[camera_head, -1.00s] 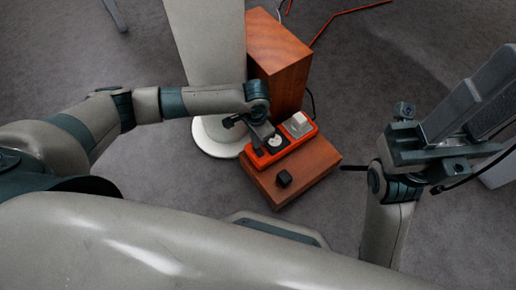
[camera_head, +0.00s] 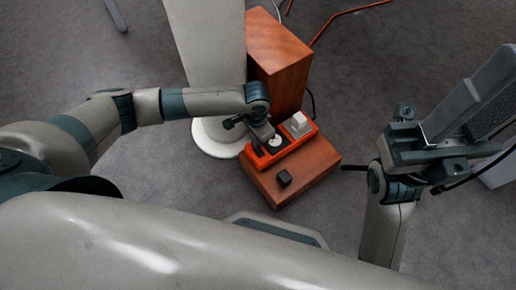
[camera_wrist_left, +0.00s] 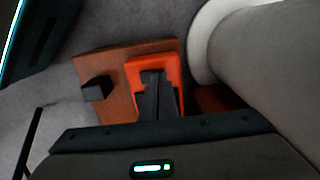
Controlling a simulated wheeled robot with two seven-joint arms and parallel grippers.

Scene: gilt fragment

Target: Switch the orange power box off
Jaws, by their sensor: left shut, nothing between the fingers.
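The orange power box (camera_head: 285,146) lies on a low brown wooden block in the head view. It has a white round face (camera_head: 277,141) near its middle and a whitish block (camera_head: 299,121) at its right end. My left gripper (camera_head: 263,140) is shut and empty, with its tips over the left part of the box. In the left wrist view the dark fingers (camera_wrist_left: 158,95) lie inside the outline of the orange box (camera_wrist_left: 172,65) and hide its middle. Whether they touch it I cannot tell.
A small black cube (camera_head: 284,178) sits on the wooden block (camera_head: 320,163) in front of the box. A tall wooden box (camera_head: 283,65) and a pale column (camera_head: 207,45) with a round base stand close behind. Orange and dark cables lie nearby. Grey floor is open at the left.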

